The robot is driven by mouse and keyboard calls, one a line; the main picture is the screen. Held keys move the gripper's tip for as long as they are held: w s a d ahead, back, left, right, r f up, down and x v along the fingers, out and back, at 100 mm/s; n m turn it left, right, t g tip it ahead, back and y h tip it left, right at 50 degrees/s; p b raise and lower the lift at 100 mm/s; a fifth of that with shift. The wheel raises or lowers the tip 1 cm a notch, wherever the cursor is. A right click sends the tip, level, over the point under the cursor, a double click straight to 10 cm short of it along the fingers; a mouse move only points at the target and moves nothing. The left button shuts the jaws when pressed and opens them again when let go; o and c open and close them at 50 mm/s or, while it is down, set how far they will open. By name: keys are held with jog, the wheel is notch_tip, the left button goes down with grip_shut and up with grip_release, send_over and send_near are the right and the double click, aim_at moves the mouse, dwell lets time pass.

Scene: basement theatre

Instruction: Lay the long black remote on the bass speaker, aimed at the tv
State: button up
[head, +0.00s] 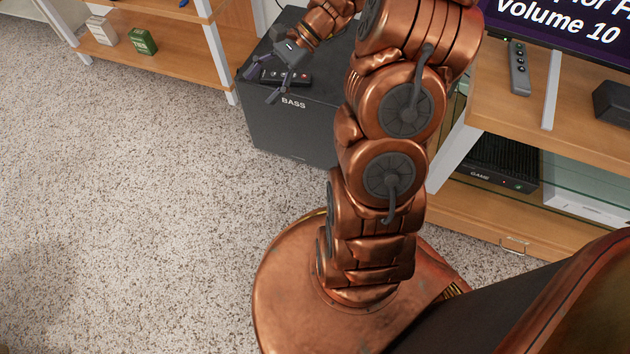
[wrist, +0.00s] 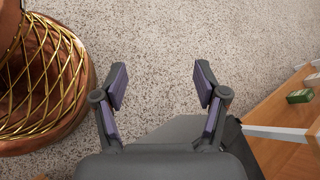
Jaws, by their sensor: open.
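The bass speaker (head: 292,125) is a dark box with "BASS" on its front, standing on the carpet. The tv (head: 565,25) is at the top right, only partly in view.
A grey remote (head: 518,68) lies on the wooden tv stand (head: 500,108). A black game console (head: 495,162) sits on a lower shelf. A wooden shelf (head: 170,62) with a green box (head: 142,41) and a white box (head: 101,30) stands at the left. The carpet in front is clear.

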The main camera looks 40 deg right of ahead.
jog(key=s+a+r+n+g+h, duration=0.25)
jog(key=s+a+n, duration=0.25)
jog(key=s+a, duration=0.25)
jog(key=s+r+n+g+h, duration=0.2)
jog(key=s+n+h, duration=0.6)
jog(key=s, duration=1.3)
jog(key=n+g, duration=0.1)
jog(key=n, duration=0.2)
jog(key=shift+a, duration=0.4)
